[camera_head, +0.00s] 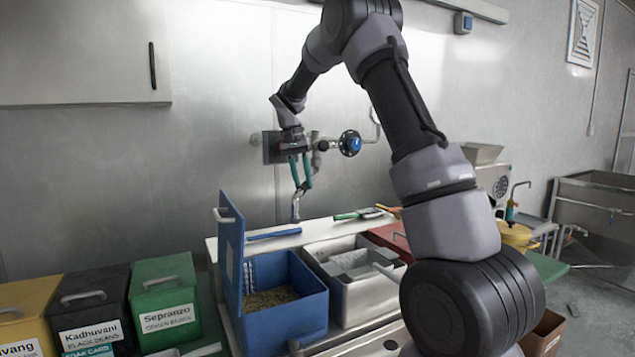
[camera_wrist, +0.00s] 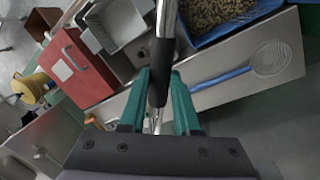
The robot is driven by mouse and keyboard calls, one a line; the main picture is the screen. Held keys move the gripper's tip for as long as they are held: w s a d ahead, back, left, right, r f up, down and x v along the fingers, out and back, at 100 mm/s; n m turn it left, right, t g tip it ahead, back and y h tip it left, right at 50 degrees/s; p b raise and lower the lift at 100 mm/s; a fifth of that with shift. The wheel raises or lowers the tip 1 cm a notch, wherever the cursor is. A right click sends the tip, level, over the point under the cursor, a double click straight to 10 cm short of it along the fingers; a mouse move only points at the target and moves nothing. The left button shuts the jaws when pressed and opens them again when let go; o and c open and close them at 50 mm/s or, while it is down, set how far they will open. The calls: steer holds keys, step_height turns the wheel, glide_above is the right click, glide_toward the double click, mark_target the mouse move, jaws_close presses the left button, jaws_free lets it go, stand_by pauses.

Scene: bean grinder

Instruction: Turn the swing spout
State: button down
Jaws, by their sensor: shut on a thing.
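The swing spout (camera_head: 296,203) is a thin metal pipe that hangs down from the wall fitting over the counter, its end bent downward. In the wrist view the spout (camera_wrist: 162,75) runs up between the fingers, with a black sleeve on it. My gripper (camera_head: 302,183) has green fingers pointing down beside the wall. In the wrist view my gripper (camera_wrist: 160,82) is shut on the spout at the black sleeve.
A blue bin (camera_head: 285,318) with an upright open lid holds beans below the spout. A metal bin (camera_head: 362,300) and red box (camera_head: 385,236) stand to its right. A blue-handled strainer (camera_wrist: 270,58) lies on the counter. A blue-knobbed valve (camera_head: 350,143) is on the wall.

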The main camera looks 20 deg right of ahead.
steer(key=shift+w+a+m, duration=0.5)
steer(key=shift+a, duration=0.25)
steer(key=shift+w+a+m, duration=0.5)
steer(key=shift+a, duration=0.2)
steer(key=shift+r, duration=0.1)
steer(key=c, duration=0.6)
jaws_free()
steer(key=shift+c, duration=0.2)
step_height(320, 180, up, 10)
steer(key=w+a, duration=0.1)
steer(key=shift+a+r, duration=0.25)
steer(key=shift+a, duration=0.05)
